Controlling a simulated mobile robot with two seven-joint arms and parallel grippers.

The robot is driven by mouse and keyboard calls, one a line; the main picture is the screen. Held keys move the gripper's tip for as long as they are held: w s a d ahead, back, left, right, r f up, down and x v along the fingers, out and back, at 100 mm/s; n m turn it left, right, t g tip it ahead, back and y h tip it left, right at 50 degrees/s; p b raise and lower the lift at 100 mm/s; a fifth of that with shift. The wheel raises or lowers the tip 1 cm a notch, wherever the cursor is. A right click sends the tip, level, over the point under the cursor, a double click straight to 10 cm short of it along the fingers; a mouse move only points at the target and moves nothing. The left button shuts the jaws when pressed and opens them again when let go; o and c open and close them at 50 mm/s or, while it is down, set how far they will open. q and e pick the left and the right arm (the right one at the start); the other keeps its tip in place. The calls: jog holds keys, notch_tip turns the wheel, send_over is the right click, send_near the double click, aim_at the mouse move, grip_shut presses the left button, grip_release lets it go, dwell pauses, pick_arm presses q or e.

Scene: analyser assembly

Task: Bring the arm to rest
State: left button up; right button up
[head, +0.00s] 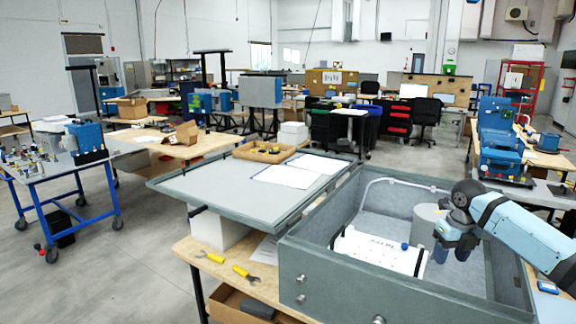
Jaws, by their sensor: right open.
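My right arm (530,232) comes in from the right edge over the open grey enclosure (350,283). My right gripper (455,250) is open and points down into the enclosure's right part, in front of a grey cylinder (425,222) that it partly hides. A white plate (378,250) with lettering and a small blue knob (405,246) lies inside, left of the gripper. I see nothing held in the gripper, and I cannot tell its exact height above the enclosure floor. My left gripper is not in view.
Two yellow-handled tools (245,275) lie on the wooden bench in front. A blue device (547,287) lies at the right.

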jog(key=a+f+m, duration=0.1)
jog(key=a+f, duration=0.1)
jog(key=f, duration=0.2)
jog(key=a+f+m, duration=0.1)
jog(key=a+f, duration=0.1)
jog(key=f, duration=0.1)
jog(key=a+f+m, duration=0.1)
jog(key=a+f, duration=0.2)
jog(key=f, duration=0.1)
jog(key=shift+s+f+m+t+y, duration=0.2)
jog(key=shift+f+m+t+y, duration=0.1)
jog(key=shift+t+y, duration=0.1)
jog(key=s+a+f+m+t+y+b, duration=0.1)
jog(key=s+a+f+m+t+y, duration=0.35)
jog(key=s+a+f+m, duration=1.2)
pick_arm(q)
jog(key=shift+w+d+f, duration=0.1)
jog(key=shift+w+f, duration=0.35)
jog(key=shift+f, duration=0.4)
pick_arm(e)
jog(key=s+d+f+m+t+h, duration=0.1)
jog(key=s+f+m+t, duration=0.1)
jog(key=s+m, duration=0.5)
jog(key=s+d+f+m+t+h, duration=0.1)
jog(key=s+d+f+m+t, duration=0.1)
jog(key=s+m, duration=0.5)
jog(key=s+t, duration=0.1)
jog(key=s, duration=0.4)
jog(key=shift+s, duration=0.35)
